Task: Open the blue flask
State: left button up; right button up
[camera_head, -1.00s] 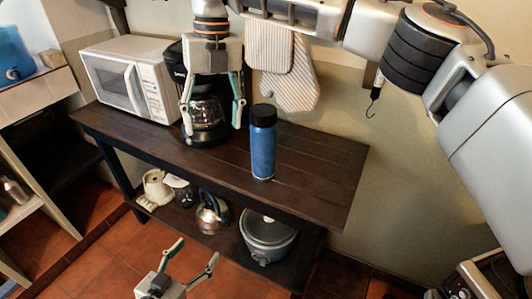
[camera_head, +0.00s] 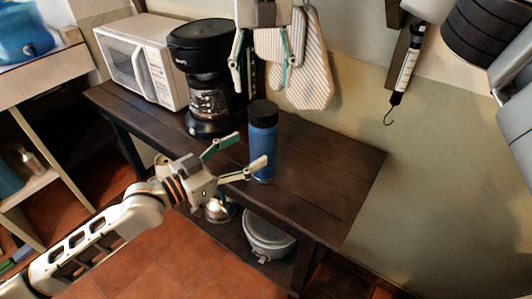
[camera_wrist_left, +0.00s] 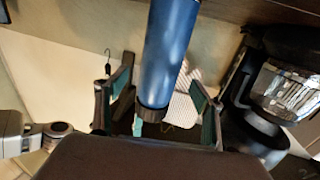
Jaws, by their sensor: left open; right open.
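The blue flask (camera_head: 264,150) stands upright on the dark wooden table, with its black cap (camera_head: 263,113) on top. My left gripper (camera_head: 252,150) is open at the flask's left side. Its nearer fingertip overlaps the flask's body in the head view. In the left wrist view the flask (camera_wrist_left: 170,45) appears cap-down between the open fingers of my left gripper (camera_wrist_left: 162,75); I cannot tell whether they touch it. My right gripper (camera_head: 256,88) is open and empty above the cap, pointing down.
A black coffee maker (camera_head: 208,60) and a white microwave (camera_head: 140,62) stand left of the flask on the table (camera_head: 335,165). A white pot (camera_head: 268,238) sits on the lower shelf. The table's right end is clear.

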aim_at(264, 141)
pick_arm(q)
jog(key=shift+x, duration=3.15)
